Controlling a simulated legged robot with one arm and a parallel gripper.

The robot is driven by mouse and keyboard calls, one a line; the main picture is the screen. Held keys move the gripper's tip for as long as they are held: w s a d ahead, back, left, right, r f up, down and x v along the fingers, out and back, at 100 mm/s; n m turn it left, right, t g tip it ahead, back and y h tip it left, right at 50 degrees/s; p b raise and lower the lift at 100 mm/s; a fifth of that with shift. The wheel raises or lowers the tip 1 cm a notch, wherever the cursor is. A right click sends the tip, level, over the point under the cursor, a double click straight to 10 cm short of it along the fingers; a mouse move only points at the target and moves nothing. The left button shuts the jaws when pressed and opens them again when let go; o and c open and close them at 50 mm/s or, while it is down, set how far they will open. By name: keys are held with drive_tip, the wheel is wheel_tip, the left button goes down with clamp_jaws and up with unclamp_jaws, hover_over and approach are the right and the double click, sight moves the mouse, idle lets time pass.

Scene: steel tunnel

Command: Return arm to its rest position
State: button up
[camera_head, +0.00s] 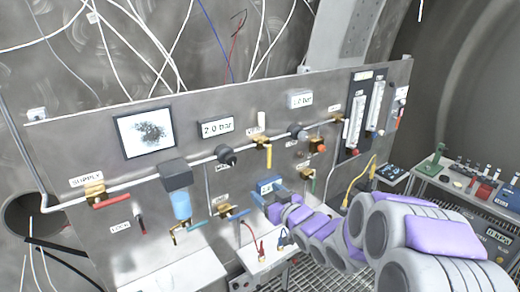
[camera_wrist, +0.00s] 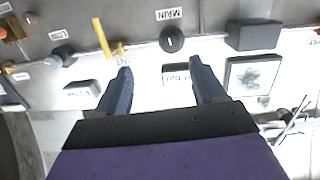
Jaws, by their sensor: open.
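My gripper (camera_wrist: 160,68) is open in the wrist view. Its two blue-grey fingers are spread apart, with nothing between them but the panel behind. The wrist view appears upside down. A black round knob (camera_wrist: 172,40) by the MAIN label shows just past the fingertips. In the head view my purple and grey arm (camera_head: 345,235) reaches from the lower right toward the steel panel (camera_head: 90,135). Its gripper end is small there, near the lower middle of the panel, and I cannot tell whether it touches anything.
The panel carries pipes, a blue filter bowl (camera_head: 181,205), a red-handled supply valve (camera_head: 112,201), a pressure display (camera_head: 216,127) and flow tubes (camera_head: 356,115). A white shelf (camera_head: 265,262) with cables is below. A side table (camera_head: 455,190) with small items stands right. Loose cables hang above.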

drive_tip(key=s+d+f+m+g+h+b, duration=0.2)
drive_tip(key=s+d+f+g+h+b, duration=0.15)
drive_tip(key=s+d+f, duration=0.35)
drive_tip(key=s+d+f+m+g+h+b, duration=0.2)
drive_tip(key=s+d+f+g+h, duration=0.3)
drive_tip(key=s, duration=0.5)
drive_tip(key=s+f+m+g+b, duration=0.1)
drive_tip(key=s+g, duration=0.3)
drive_tip(key=s, duration=1.1)
drive_tip(key=s+a+f+m+g+b, duration=0.1)
drive_tip(key=s+f+g+b, duration=0.1)
drive_tip(key=s, duration=1.2)
drive_tip(key=shift+s+f+m+g+b, duration=0.3)
drive_tip(key=shift+s+g+b, duration=0.1)
drive_tip(key=shift+g+b, duration=0.5)
